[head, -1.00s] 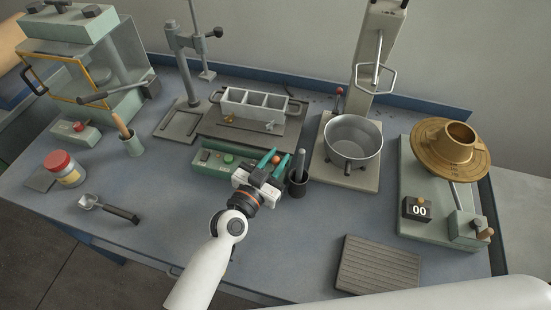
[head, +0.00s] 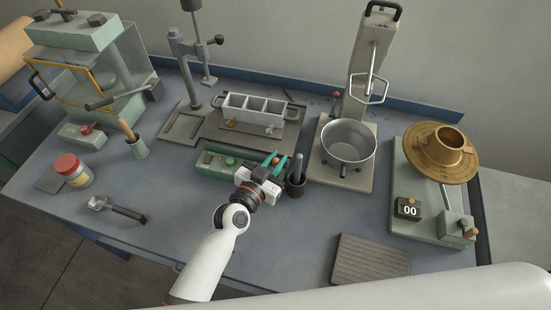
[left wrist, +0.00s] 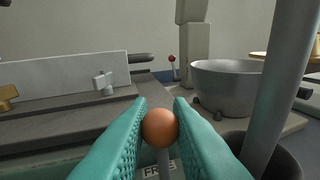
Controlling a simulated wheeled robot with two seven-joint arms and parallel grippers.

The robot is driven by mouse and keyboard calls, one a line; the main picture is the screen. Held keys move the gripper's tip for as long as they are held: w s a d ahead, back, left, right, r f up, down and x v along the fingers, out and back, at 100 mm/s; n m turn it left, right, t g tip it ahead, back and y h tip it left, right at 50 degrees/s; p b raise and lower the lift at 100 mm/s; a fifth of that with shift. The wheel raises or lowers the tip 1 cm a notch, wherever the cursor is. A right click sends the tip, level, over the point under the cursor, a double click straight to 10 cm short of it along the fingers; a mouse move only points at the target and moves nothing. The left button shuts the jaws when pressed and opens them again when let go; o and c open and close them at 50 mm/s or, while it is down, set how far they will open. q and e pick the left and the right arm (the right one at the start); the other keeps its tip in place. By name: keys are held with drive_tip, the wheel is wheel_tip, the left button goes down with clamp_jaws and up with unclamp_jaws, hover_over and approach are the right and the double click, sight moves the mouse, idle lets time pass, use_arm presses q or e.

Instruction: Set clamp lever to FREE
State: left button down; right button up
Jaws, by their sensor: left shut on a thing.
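The clamp lever shows in the left wrist view as an orange ball knob (left wrist: 159,128) on a thin grey stem. A small white label reading FREE (left wrist: 158,171) is partly visible beside the stem, below the knob. My left gripper (left wrist: 160,118) has its teal fingers shut on the knob, one on each side. In the head view the left gripper (head: 273,163) is at the right end of a low green box (head: 213,162) and hides the lever there. My right gripper is not in view.
A dark cup (head: 296,186) with a grey rod stands close to the right of my left gripper. A metal pot (head: 350,143) stands farther right. A grey compartment mould (head: 253,113) lies behind. The bench front (head: 180,205) is mostly clear, apart from a scoop (head: 118,210).

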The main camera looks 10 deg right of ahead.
use_arm(q)
drive_tip(key=c, duration=1.4)
unclamp_jaws()
drive_tip(key=shift+o, duration=0.2)
drive_tip(key=b+v, duration=0.1)
drive_tip(key=v, duration=1.1)
